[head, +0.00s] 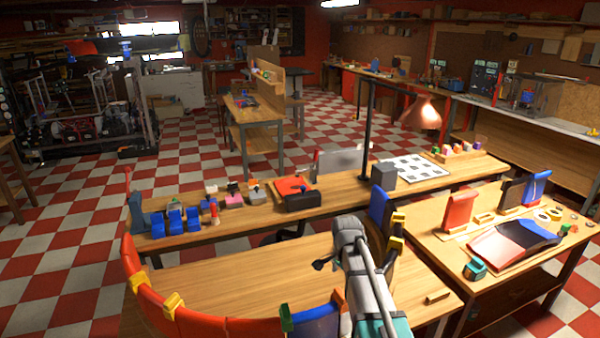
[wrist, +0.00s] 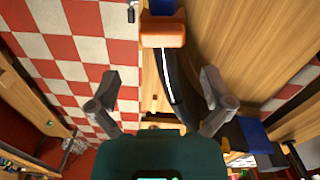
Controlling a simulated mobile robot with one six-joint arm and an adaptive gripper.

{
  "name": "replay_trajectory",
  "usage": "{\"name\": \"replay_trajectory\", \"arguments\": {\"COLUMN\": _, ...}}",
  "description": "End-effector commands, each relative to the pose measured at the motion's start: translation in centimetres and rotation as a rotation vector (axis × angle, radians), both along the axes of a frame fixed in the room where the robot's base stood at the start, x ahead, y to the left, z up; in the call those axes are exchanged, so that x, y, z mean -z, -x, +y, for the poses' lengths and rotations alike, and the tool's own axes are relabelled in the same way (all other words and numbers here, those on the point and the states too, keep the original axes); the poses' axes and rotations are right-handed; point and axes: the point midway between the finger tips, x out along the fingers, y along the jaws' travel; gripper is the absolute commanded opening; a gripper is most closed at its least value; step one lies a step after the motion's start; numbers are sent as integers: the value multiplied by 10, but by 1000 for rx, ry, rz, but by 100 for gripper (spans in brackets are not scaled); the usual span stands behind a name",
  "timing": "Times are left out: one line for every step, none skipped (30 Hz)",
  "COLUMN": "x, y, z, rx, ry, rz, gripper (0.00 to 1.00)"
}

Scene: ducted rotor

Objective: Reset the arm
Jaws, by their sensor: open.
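My gripper (wrist: 160,75) is open in the wrist view. Its two grey fingers stand wide apart with nothing held between them. Beyond them passes a dark curved strip (wrist: 176,85) with a white line. An orange block (wrist: 163,32) sits across the strip's upper end. I cannot tell how far the strip is from the fingers. In the head view my grey and teal arm (head: 366,280) reaches over the near bench; its gripper end is not clear there.
A curved red wall (head: 200,322) with yellow clips and a blue section (head: 316,322) rings the near bench (head: 250,268). A blue upright piece (head: 380,206) stands beyond my arm. A lamp (head: 421,113) overhangs the middle bench (head: 335,190). A right-hand table (head: 420,215) carries panels.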

Motion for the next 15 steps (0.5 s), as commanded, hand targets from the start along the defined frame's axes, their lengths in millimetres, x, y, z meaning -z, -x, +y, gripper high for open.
{"name": "replay_trajectory", "arguments": {"x": 1, "y": 4, "z": 0, "rx": -16, "ry": 0, "rz": 0, "gripper": 100}}
{"name": "replay_trajectory", "arguments": {"x": 1, "y": 7, "z": 0, "rx": -30, "ry": -1, "rz": -1, "gripper": 100}}
{"name": "replay_trajectory", "arguments": {"x": 2, "y": 11, "z": 0, "rx": -53, "ry": -1, "rz": 0, "gripper": 100}}
{"name": "replay_trajectory", "arguments": {"x": 3, "y": 14, "z": 0, "rx": -73, "ry": -2, "rz": 0, "gripper": 100}}
{"name": "replay_trajectory", "arguments": {"x": 4, "y": 18, "z": 1, "rx": -97, "ry": -3, "rz": -1, "gripper": 100}}
{"name": "replay_trajectory", "arguments": {"x": 5, "y": 24, "z": 1, "rx": -133, "ry": -3, "rz": -1, "gripper": 100}}
{"name": "replay_trajectory", "arguments": {"x": 6, "y": 29, "z": 1, "rx": -164, "ry": -4, "rz": -1, "gripper": 100}}
{"name": "replay_trajectory", "arguments": {"x": 7, "y": 34, "z": 1, "rx": -197, "ry": -5, "rz": -1, "gripper": 100}}
{"name": "replay_trajectory", "arguments": {"x": 8, "y": 42, "z": 1, "rx": -245, "ry": -5, "rz": -2, "gripper": 100}}
{"name": "replay_trajectory", "arguments": {"x": 9, "y": 47, "z": 1, "rx": -284, "ry": -6, "rz": -2, "gripper": 100}}
{"name": "replay_trajectory", "arguments": {"x": 10, "y": 54, "z": 2, "rx": -325, "ry": -7, "rz": -2, "gripper": 100}}
{"name": "replay_trajectory", "arguments": {"x": 12, "y": 62, "z": 2, "rx": -381, "ry": -9, "rz": -3, "gripper": 100}}
{"name": "replay_trajectory", "arguments": {"x": 13, "y": 68, "z": 2, "rx": -424, "ry": -9, "rz": -4, "gripper": 100}}
{"name": "replay_trajectory", "arguments": {"x": 14, "y": 75, "z": 2, "rx": -466, "ry": -10, "rz": -3, "gripper": 100}}
{"name": "replay_trajectory", "arguments": {"x": 15, "y": 83, "z": 2, "rx": -524, "ry": -10, "rz": -4, "gripper": 100}}
